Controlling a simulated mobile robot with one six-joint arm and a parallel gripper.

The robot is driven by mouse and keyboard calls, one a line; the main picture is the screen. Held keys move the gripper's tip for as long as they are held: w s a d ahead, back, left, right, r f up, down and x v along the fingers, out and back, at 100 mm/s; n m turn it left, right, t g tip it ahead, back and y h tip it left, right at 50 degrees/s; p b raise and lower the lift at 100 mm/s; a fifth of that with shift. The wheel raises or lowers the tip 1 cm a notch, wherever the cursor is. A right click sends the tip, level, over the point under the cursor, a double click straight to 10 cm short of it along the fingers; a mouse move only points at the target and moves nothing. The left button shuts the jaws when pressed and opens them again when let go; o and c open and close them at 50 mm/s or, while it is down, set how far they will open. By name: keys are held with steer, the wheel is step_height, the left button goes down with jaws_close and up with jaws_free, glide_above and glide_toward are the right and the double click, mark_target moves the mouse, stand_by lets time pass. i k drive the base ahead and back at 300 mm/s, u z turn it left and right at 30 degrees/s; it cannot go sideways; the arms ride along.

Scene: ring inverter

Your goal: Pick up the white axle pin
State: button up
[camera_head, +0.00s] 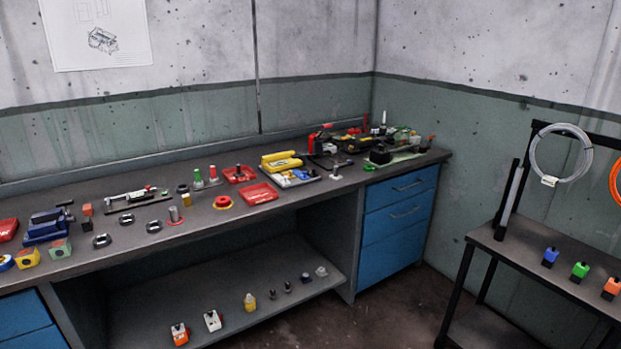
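A small white upright pin-like piece (384,118) stands among the cluttered parts at the far right end of the long workbench (225,222). It may be the white axle pin, but it is too small to be sure. Dark and red parts lie close around its base. My gripper is not in view.
Yellow pieces (281,160), red trays (259,193) and a blue vise (46,228) stand on the bench. Blue drawers (400,210) are under its right end. A lower shelf (225,292) holds several small items. A dark side table (540,265) stands at right. Floor shows between them.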

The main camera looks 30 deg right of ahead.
mark_target(335, 177)
steer(key=z, duration=0.4)
steer(key=k, duration=0.15)
steer(key=u, duration=2.05)
steer(key=k, duration=0.65)
steer(key=z, duration=0.55)
steer(key=k, duration=0.7)
steer(key=z, duration=0.7)
steer(key=i, duration=1.55)
steer(key=u, duration=0.2)
